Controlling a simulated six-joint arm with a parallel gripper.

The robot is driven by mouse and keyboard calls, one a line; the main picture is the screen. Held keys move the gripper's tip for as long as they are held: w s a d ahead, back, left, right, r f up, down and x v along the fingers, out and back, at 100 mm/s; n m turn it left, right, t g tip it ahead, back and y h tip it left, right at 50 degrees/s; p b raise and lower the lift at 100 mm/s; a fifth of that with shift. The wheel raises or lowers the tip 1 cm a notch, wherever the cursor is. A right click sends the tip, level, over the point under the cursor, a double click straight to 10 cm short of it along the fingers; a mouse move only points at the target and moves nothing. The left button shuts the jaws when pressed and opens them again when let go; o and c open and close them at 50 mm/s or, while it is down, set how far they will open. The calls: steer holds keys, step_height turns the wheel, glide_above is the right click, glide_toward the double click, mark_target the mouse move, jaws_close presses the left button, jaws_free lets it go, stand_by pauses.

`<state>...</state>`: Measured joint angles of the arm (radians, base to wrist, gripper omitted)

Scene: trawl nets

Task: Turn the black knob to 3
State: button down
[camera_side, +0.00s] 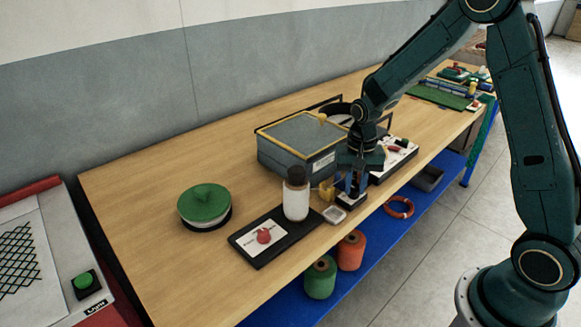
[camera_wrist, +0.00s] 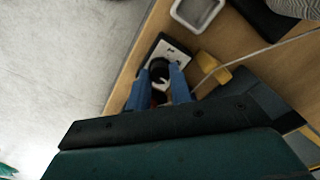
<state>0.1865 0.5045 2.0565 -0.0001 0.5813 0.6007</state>
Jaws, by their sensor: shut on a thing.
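The black knob (camera_wrist: 160,70) sits on a small dark panel box with a white face (camera_wrist: 172,50) near the table's front edge. The box also shows in the side view (camera_side: 351,202), where my gripper hides the knob. My gripper (camera_wrist: 161,78) points down at it, and its two blue fingers are shut on the knob, one on each side. In the side view my gripper (camera_side: 350,187) is right over the box. A few marks show on the white face, but they are too small to read, so I cannot tell the knob's setting.
A small white dish (camera_side: 334,215) and a yellow object (camera_side: 327,191) are close by on the left. Behind stands a grey box with yellow trim (camera_side: 300,144). A white bottle (camera_side: 295,200) and a black board with a red knob (camera_side: 264,236) are further left. The table edge is close.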

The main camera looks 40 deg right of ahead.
mark_target(355, 188)
steer(key=c, duration=1.3)
jaws_free()
steer(key=shift+o, duration=0.2)
steer(key=shift+r, duration=0.1)
step_height(355, 188, up, 14)
